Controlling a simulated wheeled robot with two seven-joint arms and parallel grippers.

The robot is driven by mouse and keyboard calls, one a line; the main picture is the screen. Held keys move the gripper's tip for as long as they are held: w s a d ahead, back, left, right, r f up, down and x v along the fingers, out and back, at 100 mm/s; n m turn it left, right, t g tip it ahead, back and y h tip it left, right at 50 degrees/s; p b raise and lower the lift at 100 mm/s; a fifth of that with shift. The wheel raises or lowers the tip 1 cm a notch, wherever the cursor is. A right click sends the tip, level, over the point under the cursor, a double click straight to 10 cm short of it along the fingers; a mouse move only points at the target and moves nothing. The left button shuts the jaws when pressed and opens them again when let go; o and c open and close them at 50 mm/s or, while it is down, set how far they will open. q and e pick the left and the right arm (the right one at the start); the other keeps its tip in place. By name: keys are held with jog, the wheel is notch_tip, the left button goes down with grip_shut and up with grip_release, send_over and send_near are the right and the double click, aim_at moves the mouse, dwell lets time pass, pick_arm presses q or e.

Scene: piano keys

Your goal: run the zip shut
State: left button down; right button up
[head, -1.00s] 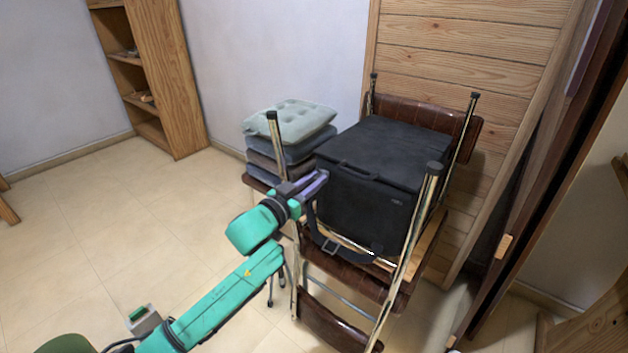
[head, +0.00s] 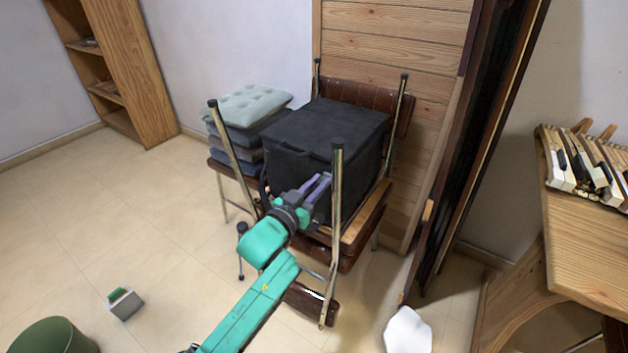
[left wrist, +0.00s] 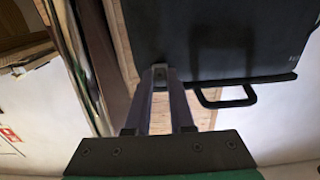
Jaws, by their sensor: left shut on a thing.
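The black box-shaped bag (head: 325,125) stands on upturned chairs in the head view, its lid looking flat and down. My left gripper (head: 322,182) is at the bag's front, near its right front corner. In the left wrist view its fingers (left wrist: 160,75) come together at the lid's edge, beside the dark bag (left wrist: 215,35), with the carry handle (left wrist: 228,98) to their right. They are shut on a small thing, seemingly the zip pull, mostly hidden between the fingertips. The zip's teeth are too small to see. My right gripper is not in view.
Metal chair legs (head: 335,230) rise close to my left gripper. Stacked cushions (head: 250,105) lie left of the bag. A wood panel (head: 400,50) stands behind. A wooden table (head: 590,250) with piano keys (head: 590,165) is at the right. The floor at left is mostly clear.

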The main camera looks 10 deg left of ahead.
pick_arm(q)
jog(key=shift+s+d+f, duration=0.1)
jog(key=shift+d, duration=0.05)
jog(key=c, duration=1.2)
grip_release()
jog(key=o, duration=0.4)
jog(key=shift+d, duration=0.1)
jog(key=v, duration=1.4)
jog(key=shift+s+a+p, duration=0.2)
jog(key=shift+s+p, duration=0.05)
jog(key=shift+p, duration=0.15)
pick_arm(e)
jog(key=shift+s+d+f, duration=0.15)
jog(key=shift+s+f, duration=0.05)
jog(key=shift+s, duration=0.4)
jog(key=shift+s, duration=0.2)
